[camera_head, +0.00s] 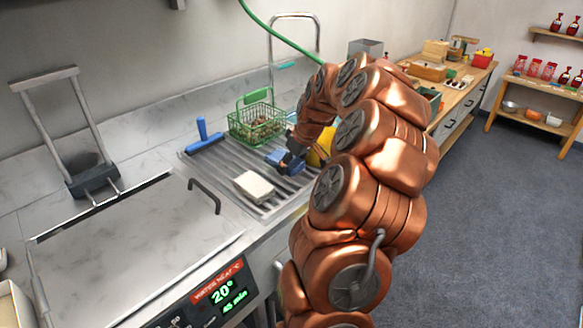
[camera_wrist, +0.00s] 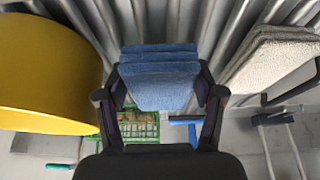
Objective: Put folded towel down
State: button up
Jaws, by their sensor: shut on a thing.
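A folded blue towel (camera_head: 277,158) is between the fingers of my gripper (camera_head: 290,161), over the ribbed metal drainboard (camera_head: 222,160). In the wrist view the blue towel (camera_wrist: 160,78) shows several stacked layers, with a finger of my gripper (camera_wrist: 160,97) on each side. My gripper is shut on it. I cannot tell whether the towel touches the drainboard. A folded cream cloth (camera_head: 254,187) lies on the drainboard, nearer the front; it also shows at the right of the wrist view (camera_wrist: 272,55).
A green wire basket (camera_head: 257,122) with brown contents stands behind the towel. A blue-handled tool (camera_head: 204,138) lies to the left. A yellow object (camera_head: 319,151) is close by, partly hidden by my arm. A metal lid (camera_head: 125,235) with a handle is at front left.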

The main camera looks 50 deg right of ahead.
jog(key=shift+f, duration=1)
jog(key=shift+f, duration=0.2)
jog(key=o, duration=1.3)
jog(key=shift+r, duration=0.1)
jog(key=b+v, duration=0.2)
jog(key=v, duration=1)
jog(key=shift+a+r, duration=0.1)
jog(key=shift+r, duration=0.05)
jog(key=s+a+n+g+y, duration=0.1)
jog(key=s+a+n+g, duration=0.15)
jog(key=a, duration=2.45)
jog(key=s+a+f+g, duration=0.1)
jog(key=s+a+f, duration=0.1)
jog(key=s, duration=0.4)
jog(key=s+a+f+m+g, duration=0.1)
jog(key=s+a+f, duration=0.2)
jog(key=s+a, duration=0.2)
jog(key=s+a+f+m+g+h, duration=0.1)
jog(key=s+a+f+g, duration=0.1)
jog(key=s, duration=0.7)
jog(key=shift+s+a+f, duration=0.1)
jog(key=shift+a+f, duration=0.3)
jog(key=shift+a, duration=0.25)
jog(key=shift+a+f, duration=0.35)
jog(key=shift+a, duration=0.25)
